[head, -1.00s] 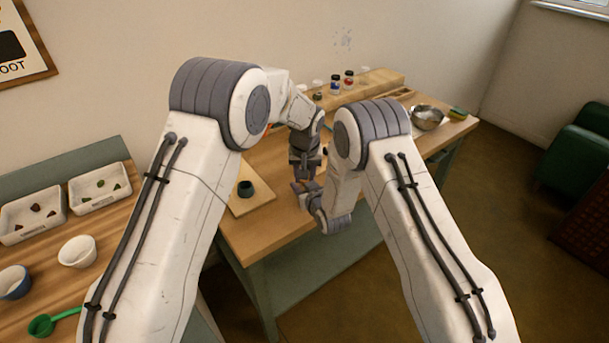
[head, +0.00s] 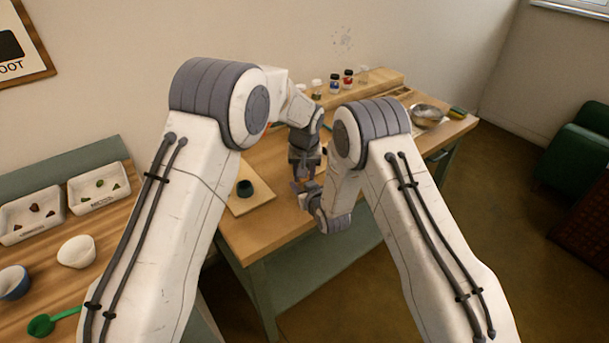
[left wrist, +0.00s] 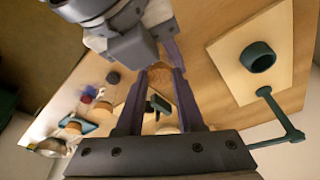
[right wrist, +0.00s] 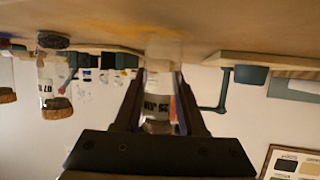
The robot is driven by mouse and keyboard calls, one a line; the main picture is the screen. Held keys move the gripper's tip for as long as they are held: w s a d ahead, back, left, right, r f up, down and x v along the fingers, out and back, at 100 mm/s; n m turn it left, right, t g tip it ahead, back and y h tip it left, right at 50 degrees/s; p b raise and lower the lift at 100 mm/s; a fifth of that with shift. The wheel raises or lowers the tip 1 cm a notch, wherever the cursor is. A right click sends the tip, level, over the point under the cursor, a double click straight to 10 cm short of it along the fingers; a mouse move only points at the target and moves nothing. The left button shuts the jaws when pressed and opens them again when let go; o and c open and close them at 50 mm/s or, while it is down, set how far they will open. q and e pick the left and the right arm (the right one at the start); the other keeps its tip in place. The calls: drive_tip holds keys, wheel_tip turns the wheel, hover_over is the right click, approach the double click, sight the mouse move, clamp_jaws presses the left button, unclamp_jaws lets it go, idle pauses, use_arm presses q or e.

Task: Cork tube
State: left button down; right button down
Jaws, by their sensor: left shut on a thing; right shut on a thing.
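My left gripper (head: 304,176) points down just above my right gripper (head: 309,192) over the table's front part. In the left wrist view its fingers close on a small brown cork (left wrist: 160,77). That view is upside down, with the tabletop at the top. The tube looks upright. I cannot tell whether the cork touches the tube's mouth.
A dark green cup (head: 245,188) sits on a wooden board (head: 262,195) left of the grippers. A metal bowl (head: 428,113) stands at the back right. Several small jars stand along a wooden rack (head: 380,82).

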use_arm(q)
drive_tip(key=shift+s+r, duration=0.1)
drive_tip(key=shift+r, duration=0.15)
idle(1.0)
drive_tip(key=shift+a+f, duration=0.15)
drive_tip(key=shift+f, duration=0.7)
use_arm(e)
drive_tip(key=shift+s+a, duration=0.1)
drive_tip(key=shift+a, duration=0.05)
idle(0.3)
use_arm(q)
drive_tip(key=c, duration=0.8)
unclamp_jaws()
drive_tip(key=shift+c, duration=0.2)
drive_tip(key=shift+v, duration=2.15)
use_arm(e)
drive_tip(key=shift+f, duration=0.1)
use_arm(q)
drive_tip(key=c, duration=0.4)
drive_tip(key=shift+c, duration=0.2)
drive_tip(key=shift+f, duration=0.2)
